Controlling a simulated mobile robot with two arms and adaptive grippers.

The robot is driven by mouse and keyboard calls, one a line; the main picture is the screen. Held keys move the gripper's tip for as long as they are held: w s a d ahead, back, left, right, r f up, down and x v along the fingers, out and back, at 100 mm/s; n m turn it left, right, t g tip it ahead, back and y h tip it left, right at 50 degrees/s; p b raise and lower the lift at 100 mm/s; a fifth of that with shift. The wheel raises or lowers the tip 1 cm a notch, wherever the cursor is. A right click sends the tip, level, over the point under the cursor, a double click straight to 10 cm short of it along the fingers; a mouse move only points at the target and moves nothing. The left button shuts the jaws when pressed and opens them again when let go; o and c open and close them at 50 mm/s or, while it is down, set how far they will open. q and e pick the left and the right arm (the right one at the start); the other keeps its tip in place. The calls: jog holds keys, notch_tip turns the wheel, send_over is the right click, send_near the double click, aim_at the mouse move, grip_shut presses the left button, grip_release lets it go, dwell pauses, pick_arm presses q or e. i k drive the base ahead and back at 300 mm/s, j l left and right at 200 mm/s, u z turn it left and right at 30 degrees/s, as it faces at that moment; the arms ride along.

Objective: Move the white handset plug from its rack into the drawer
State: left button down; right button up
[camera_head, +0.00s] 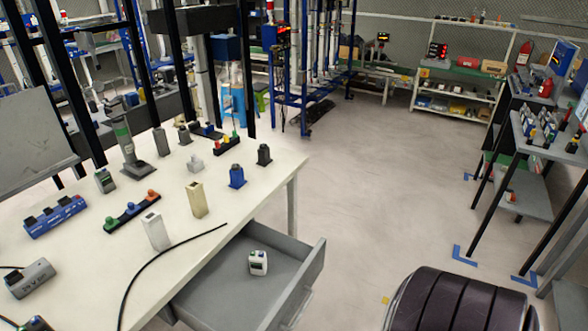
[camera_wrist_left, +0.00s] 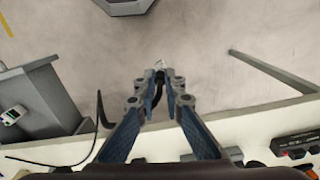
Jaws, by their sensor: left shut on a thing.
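A small white unit (camera_head: 258,262) with a dark face and a green mark stands inside the open grey drawer (camera_head: 312,265) in the head view. The drawer (camera_wrist_left: 62,85) and the white unit (camera_wrist_left: 10,117) also show at the left of the wrist view. My left gripper (camera_wrist_left: 160,78) is beyond the table edge, to the right of the drawer. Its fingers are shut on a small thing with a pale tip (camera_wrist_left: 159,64). The fingers hide most of it, and I cannot tell if it is the white handset plug. My right gripper is not in view.
The pale table (camera_head: 180,262) bears a white block (camera_head: 155,230), a beige block (camera_head: 197,199), a blue unit (camera_head: 236,176) and several other devices. A black cable (camera_head: 165,250) runs over it to the edge near the drawer. The floor (camera_head: 400,180) beyond is open.

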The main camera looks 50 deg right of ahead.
aim_at(230, 307)
jog(key=i+l, duration=0.1)
jog(key=l, duration=0.25)
jog(key=i+l+z, duration=0.1)
jog(key=l, duration=0.3)
jog(key=i+l, duration=0.15)
jog(key=l, duration=0.2)
jog(key=i+l+z, duration=0.1)
jog(key=l, duration=0.3)
jog(key=i+l, duration=0.15)
jog(key=l, duration=0.2)
